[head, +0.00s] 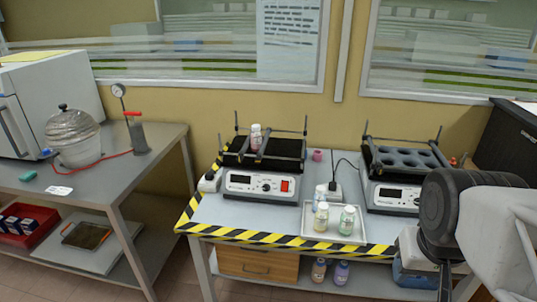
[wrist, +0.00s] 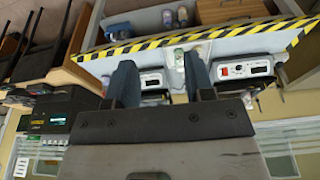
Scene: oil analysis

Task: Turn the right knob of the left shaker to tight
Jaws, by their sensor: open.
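The left shaker (head: 259,186) stands on the table with a black platform, upright rods and crossbars. The clamp knobs are too small to make out, so I cannot tell whether the right one is tight. The wrist view is upside down and shows this shaker (wrist: 242,69) at the right. My gripper (wrist: 160,75) is open and empty, its two fingers apart in the wrist view, away from the left shaker.
The right shaker (head: 393,196) has a holed platform and stands near my arm. A white tray (head: 333,236) with several bottles lies between the shakers. A small pink item (head: 317,155) sits behind. The table (head: 225,216) has a yellow-black striped edge. A side bench (head: 130,180) stands left.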

